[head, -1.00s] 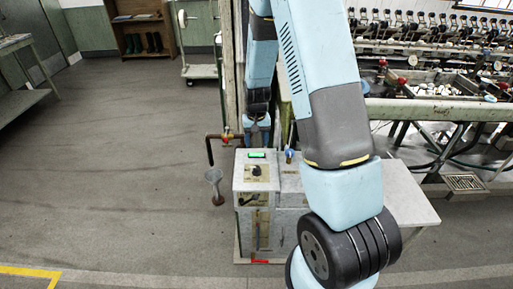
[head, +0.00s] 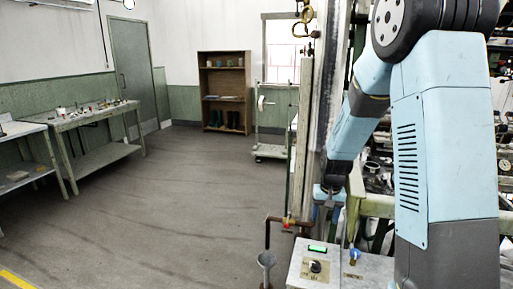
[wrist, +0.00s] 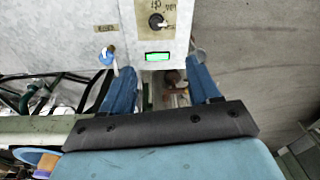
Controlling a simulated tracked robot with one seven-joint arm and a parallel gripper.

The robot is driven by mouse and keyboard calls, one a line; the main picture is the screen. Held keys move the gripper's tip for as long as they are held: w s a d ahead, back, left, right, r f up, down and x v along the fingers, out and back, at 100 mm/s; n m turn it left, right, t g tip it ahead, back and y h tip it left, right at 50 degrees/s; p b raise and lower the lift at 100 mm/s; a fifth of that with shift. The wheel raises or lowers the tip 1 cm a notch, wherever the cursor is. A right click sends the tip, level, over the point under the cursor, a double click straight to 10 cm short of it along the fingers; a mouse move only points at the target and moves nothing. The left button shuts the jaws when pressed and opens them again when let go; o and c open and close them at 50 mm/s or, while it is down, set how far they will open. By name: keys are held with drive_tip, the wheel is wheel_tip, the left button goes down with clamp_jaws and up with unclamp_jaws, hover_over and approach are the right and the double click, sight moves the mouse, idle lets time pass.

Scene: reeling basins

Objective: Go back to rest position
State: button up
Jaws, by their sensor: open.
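My gripper (head: 329,203) hangs at the end of my folded light-blue and grey arm, just behind and above a grey control box (head: 318,262). In the wrist view, the two blue fingers of my gripper (wrist: 161,82) stand wide apart. No object is held between them. The same control box (wrist: 172,40) shows beyond the fingertips, with a lit green display (wrist: 157,56) and a black knob (wrist: 157,20). My arm covers much of the right side of the head view.
A copper pipe (head: 282,220) and a funnel-like cup (head: 266,261) stand left of the box. A blue valve (head: 354,254) is on its right. Reeling machinery fills the right. Open floor lies left, with workbenches (head: 95,115), a shelf (head: 224,58) and a trolley (head: 268,151).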

drive_tip(key=s+r+n+t, duration=0.1)
drive_tip(key=s+r+t, duration=0.3)
drive_tip(key=s+r, duration=2.1)
drive_tip(key=shift+s+n+t, duration=0.3)
drive_tip(key=shift+s, duration=0.55)
drive_tip(key=shift+r, duration=0.1)
